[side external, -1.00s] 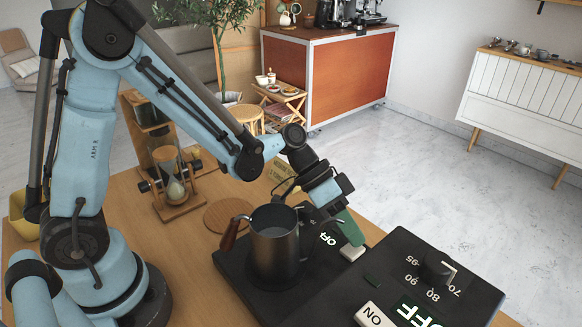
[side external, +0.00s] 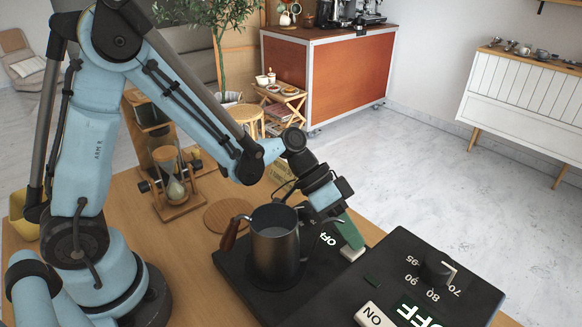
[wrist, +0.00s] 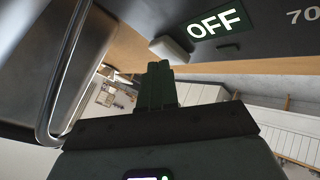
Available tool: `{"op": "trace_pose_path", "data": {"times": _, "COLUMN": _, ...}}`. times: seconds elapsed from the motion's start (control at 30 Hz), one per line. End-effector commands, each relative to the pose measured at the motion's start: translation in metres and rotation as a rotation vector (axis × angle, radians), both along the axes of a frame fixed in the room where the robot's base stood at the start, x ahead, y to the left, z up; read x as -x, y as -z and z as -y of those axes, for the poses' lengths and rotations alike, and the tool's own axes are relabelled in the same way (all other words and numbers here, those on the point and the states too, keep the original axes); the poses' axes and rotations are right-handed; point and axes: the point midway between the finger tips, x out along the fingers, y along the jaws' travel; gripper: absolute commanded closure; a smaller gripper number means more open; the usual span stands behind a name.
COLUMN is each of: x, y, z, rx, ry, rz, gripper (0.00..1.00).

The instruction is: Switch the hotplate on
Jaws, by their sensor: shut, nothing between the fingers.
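The hotplate (side external: 232,268) is a black slab with a grey metal kettle (side external: 274,248) standing upright on it. Its lit OFF display (side external: 328,239) and a white button (side external: 352,253) are at its far right end. In the wrist view the OFF display (wrist: 214,22) is at the top, with the button (wrist: 168,49) to its left. My gripper (side external: 351,243) is shut and empty, its green fingers pointing down by the button. The fingers also show in the wrist view (wrist: 158,72), below the button. I cannot tell whether they touch it.
The kettle stands close left of my gripper. An hourglass (side external: 175,183) and a round wooden mat (side external: 226,214) are farther left.

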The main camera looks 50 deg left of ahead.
Motion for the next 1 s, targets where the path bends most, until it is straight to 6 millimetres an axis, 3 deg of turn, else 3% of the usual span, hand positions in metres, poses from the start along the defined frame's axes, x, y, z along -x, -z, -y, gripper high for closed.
{"op": "trace_pose_path", "data": {"times": 0.53, "x": 0.000, "y": 0.003, "z": 0.000, "rx": 0.000, "ry": 0.000, "rz": 0.000, "gripper": 1.00}}
{"op": "trace_pose_path", "data": {"times": 1.0, "x": 0.000, "y": -0.015, "z": 0.000, "rx": 0.000, "ry": 0.000, "rz": 0.000, "gripper": 1.00}}
